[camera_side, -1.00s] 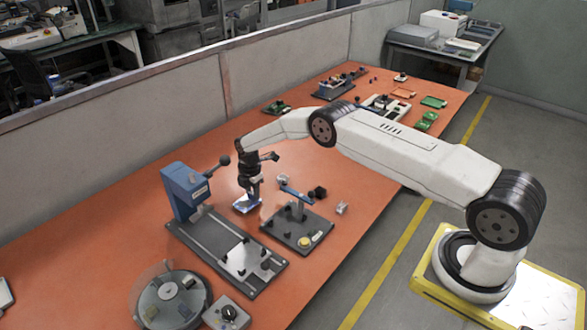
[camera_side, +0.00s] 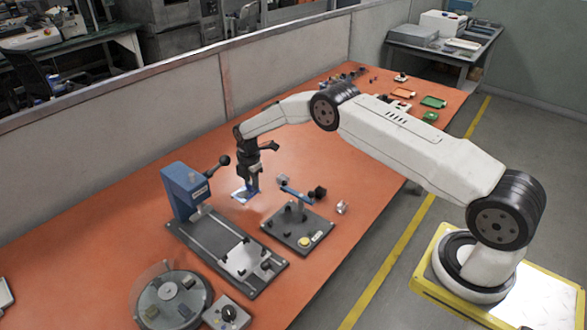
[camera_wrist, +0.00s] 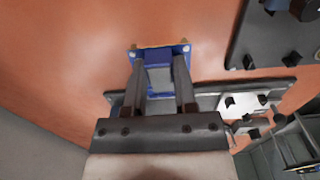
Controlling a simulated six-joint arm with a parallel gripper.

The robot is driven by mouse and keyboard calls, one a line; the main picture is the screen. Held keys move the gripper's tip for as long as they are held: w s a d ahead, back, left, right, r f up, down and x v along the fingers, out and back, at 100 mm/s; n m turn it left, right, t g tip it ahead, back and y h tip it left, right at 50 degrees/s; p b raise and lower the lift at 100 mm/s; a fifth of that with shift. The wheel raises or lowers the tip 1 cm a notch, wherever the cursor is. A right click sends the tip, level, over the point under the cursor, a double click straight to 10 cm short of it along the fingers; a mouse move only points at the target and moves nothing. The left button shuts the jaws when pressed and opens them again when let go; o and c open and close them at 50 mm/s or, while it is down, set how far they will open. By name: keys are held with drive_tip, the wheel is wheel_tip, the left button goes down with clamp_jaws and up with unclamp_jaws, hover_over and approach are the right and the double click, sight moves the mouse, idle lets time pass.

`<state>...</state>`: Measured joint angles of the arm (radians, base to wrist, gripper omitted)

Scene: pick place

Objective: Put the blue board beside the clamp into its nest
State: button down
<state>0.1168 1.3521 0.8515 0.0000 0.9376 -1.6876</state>
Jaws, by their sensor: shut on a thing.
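My gripper (camera_side: 252,187) is shut on the blue board (camera_side: 241,196), which shows as a small blue and white piece below the fingertips. In the wrist view, the two fingers (camera_wrist: 160,80) close on both sides of a blue block on the board (camera_wrist: 153,51), with metal corners visible. I cannot tell the board's exact height above the orange table. The clamp (camera_side: 296,194) has a blue arm and stands on a black base to the right of my gripper. A silver plate with black clips (camera_side: 243,259), perhaps the nest, lies on the press base nearer the camera.
A blue press (camera_side: 185,190) with a black lever knob stands left of my gripper. A round grey turntable (camera_side: 170,300) and a knob box (camera_side: 227,313) are at the front. Green and orange trays (camera_side: 433,102) lie far right.

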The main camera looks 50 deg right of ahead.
drive_tip(key=shift+r, duration=0.9)
drive_tip(key=shift+s, duration=0.15)
drive_tip(key=shift+s+d+r, duration=0.25)
drive_tip(key=shift+s+r, duration=0.1)
drive_tip(key=shift+s, duration=0.35)
drive_tip(key=s+d+r, duration=0.1)
drive_tip(key=s+r, duration=0.2)
drive_tip(key=s, duration=1)
drive_tip(key=shift+s+r, duration=0.15)
drive_tip(key=shift+r, duration=0.1)
drive_tip(key=shift+f, duration=0.2)
drive_tip(key=shift+f, duration=3.3)
drive_tip(key=shift+f, duration=0.8)
